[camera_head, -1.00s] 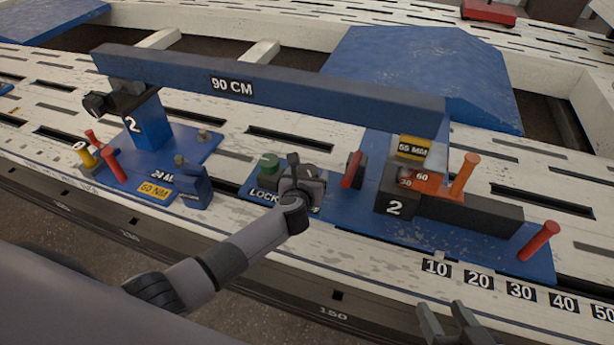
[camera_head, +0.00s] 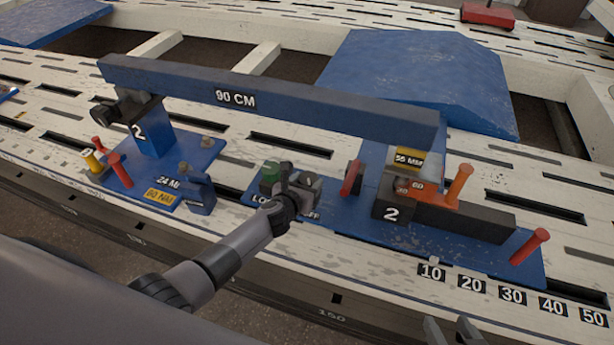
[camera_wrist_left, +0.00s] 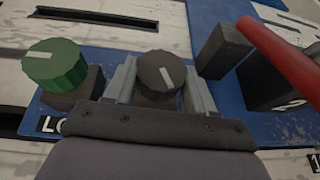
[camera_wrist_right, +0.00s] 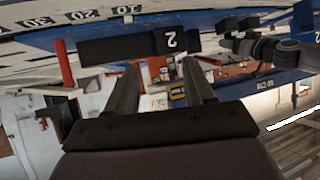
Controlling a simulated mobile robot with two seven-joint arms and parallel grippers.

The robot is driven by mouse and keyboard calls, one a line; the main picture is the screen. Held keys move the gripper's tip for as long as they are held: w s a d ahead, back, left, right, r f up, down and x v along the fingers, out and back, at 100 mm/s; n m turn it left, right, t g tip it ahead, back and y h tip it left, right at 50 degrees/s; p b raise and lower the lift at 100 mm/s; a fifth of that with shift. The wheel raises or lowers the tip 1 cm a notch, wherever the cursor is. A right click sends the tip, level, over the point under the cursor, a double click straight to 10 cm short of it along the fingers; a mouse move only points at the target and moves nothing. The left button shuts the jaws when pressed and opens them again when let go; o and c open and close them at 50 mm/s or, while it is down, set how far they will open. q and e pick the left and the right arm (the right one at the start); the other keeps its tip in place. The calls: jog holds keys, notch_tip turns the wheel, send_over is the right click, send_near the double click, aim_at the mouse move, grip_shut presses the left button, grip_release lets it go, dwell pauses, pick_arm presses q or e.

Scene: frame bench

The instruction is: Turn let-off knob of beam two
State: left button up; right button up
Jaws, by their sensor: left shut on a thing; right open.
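In the left wrist view a dark round knob (camera_wrist_left: 158,72) with a white pointer line, tilted slightly off upright, sits between the fingers of my left gripper (camera_wrist_left: 159,92), which is shut on it. In the head view my left gripper (camera_head: 291,180) largely covers this knob and part of the label on its blue base. A green knob (camera_wrist_left: 55,66) stands to its left. The long blue beam (camera_head: 300,101), marked 90 CM, spans above, sloping down to the right over the yellow 55 MM tag (camera_head: 409,158). My right gripper (camera_head: 454,331) is open and empty at the bottom edge.
A red-handled lever (camera_head: 351,178) stands just right of my left gripper. An orange peg (camera_head: 459,185) and a red peg (camera_head: 530,246) rise further right. The left stand (camera_head: 152,135), marked 2, has red and yellow pegs. The slotted white bench (camera_head: 290,262) is clear in front.

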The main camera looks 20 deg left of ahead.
pick_arm(q)
jog(key=shift+a+m+h+p, duration=0.2)
jog(key=shift+m+h+p, duration=0.4)
jog(key=shift+m+h, duration=0.45)
jog(key=shift+m+g+h, duration=0.4)
jog(key=shift+m+h, duration=0.15)
jog(key=shift+h, duration=0.2)
jog(key=shift+a+f+m+g+h, duration=0.15)
jog(key=shift+m+g+h, duration=0.15)
jog(key=shift+m+h, duration=0.3)
jog(key=shift+b, duration=0.3)
pick_arm(e)
jog(key=shift+s+d+f+h, duration=0.3)
jog(key=shift+s+d+f, duration=0.1)
jog(key=shift+d+f, duration=0.25)
pick_arm(q)
jog(key=shift+m+h, duration=0.3)
pick_arm(e)
jog(key=shift+w+a+r, duration=0.1)
jog(key=shift+a+r, duration=0.05)
jog(key=shift+r, duration=0.15)
pick_arm(q)
jog(key=o, duration=1)
jog(key=shift+w, duration=0.1)
jog(key=shift+o, duration=0.2)
